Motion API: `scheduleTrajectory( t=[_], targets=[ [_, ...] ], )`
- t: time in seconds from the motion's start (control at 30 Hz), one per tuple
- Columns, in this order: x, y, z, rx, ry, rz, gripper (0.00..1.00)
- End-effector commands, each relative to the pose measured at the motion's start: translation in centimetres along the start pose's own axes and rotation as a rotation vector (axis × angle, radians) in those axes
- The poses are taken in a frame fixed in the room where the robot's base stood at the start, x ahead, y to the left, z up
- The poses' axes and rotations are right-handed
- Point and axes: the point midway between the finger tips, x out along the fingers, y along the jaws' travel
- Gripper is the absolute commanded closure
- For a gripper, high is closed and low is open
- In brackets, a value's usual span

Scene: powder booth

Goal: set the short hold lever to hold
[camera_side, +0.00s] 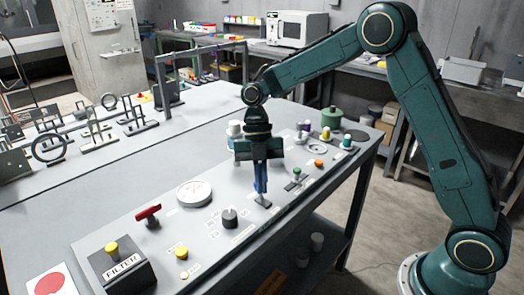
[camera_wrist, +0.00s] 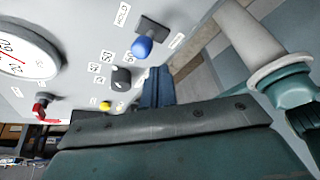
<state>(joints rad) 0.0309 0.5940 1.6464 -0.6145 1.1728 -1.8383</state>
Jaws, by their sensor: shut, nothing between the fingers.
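The short hold lever has a blue ball knob (camera_wrist: 143,47) over a dark base plate (camera_wrist: 152,26). In the wrist view the HOLD label (camera_wrist: 122,14) is beside the plate's upper left, and another label is at its right. The knob covers the plate's lower-left end; how far the lever tilts I cannot tell. In the side view the dark plate (camera_side: 264,203) shows below my gripper (camera_side: 260,188), whose blue fingers hide the knob. My gripper is shut and empty, pointing down; its fingertips (camera_wrist: 159,70) appear just below the knob in the wrist view.
A round gauge (camera_side: 195,193), black dial (camera_side: 230,217), red lever (camera_side: 148,213) and yellow button (camera_side: 182,252) are on the panel to the left. A green-knobbed control (camera_side: 296,172) is close on the right. Hanging frames (camera_side: 90,130) stand farther back.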

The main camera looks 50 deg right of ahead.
Motion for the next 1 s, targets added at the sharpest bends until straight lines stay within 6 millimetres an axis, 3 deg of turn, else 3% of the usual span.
scheduleTrajectory(
  t=[0.47, 1.0],
  targets=[
    [-1.2, -0.1, -0.5, -0.001, -0.001, 0.001, 1.00],
    [-0.5, 0.0, -0.2, 0.001, 0.000, 0.001, 1.00]
  ],
)
